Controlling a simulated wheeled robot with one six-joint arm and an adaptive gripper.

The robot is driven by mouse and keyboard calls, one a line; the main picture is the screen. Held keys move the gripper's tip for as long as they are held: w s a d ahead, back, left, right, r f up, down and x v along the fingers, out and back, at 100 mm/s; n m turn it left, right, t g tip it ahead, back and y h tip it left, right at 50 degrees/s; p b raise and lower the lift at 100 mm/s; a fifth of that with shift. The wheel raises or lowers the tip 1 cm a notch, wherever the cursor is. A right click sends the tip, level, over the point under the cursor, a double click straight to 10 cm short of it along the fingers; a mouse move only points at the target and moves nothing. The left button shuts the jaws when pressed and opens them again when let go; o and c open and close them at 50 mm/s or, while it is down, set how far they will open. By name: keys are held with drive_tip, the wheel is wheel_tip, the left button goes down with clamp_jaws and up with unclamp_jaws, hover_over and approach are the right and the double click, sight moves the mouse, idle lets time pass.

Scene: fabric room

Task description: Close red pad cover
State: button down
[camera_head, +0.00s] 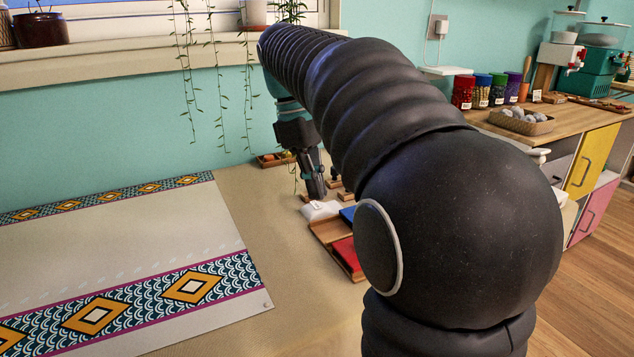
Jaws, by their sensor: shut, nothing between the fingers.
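A red pad (345,252) lies in a wooden tray (326,234) on the table, partly hidden by my arm. A blue pad (348,215) sits beside it, farther back and also partly hidden. A white rounded piece (318,210) lies at the tray's far left end. I cannot tell whether it is a cover. My gripper (317,195) points down just above or behind the white piece. Its fingers are together and hold nothing. Whether it touches the white piece is not clear.
A patterned cloth (120,250) covers the table's left part. A small tray of colourful items (272,160) stands behind my gripper near the wall. Small wooden pieces (346,196) lie close by. Bare table (280,255) is free left of the tray.

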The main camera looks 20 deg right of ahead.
drive_tip(key=b+x, duration=0.1)
drive_tip(key=x, duration=0.5)
drive_tip(key=shift+s+d+f, duration=0.1)
drive_tip(key=shift+s+f, duration=0.05)
drive_tip(key=shift+f, duration=0.25)
drive_tip(key=shift+s+d, duration=0.65)
drive_tip(key=shift+s, duration=0.3)
drive_tip(key=shift+s+d, duration=0.5)
drive_tip(key=shift+s, duration=0.2)
